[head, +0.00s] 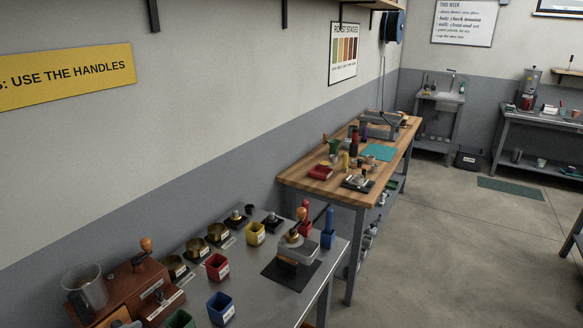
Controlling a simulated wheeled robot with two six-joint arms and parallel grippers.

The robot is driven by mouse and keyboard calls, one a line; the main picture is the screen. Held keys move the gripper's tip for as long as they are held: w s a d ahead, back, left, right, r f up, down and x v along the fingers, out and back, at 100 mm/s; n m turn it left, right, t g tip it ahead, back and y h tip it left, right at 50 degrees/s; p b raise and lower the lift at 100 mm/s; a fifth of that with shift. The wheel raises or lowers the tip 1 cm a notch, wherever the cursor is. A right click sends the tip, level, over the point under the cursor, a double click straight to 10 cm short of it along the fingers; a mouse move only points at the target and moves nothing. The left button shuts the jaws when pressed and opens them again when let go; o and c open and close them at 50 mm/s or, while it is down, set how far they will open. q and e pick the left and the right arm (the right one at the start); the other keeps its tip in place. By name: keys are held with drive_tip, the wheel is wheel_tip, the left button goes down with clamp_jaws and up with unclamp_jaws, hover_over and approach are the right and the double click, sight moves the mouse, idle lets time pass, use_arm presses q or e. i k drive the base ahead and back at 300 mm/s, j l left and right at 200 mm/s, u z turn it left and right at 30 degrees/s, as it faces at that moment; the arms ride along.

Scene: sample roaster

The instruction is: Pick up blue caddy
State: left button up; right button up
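The blue caddy (220,310) is a small open-topped square tub with a pale label on its front. It stands upright near the front edge of the metal table (243,290), low in the head view. A red caddy (217,267) stands just behind it and a green caddy (180,319) is to its left, cut by the bottom edge of the picture. A yellow caddy (255,234) stands further back. Neither of my grippers is in view.
A wooden roaster-like machine (137,283) stands left of the caddies. A grey device on a black mat (292,262) and a tall blue item (328,228) are to the right. A wooden-topped bench (290,177) stands beyond. The floor (432,240) at right is clear.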

sight(220, 307)
drive_tip(key=k+l, duration=1)
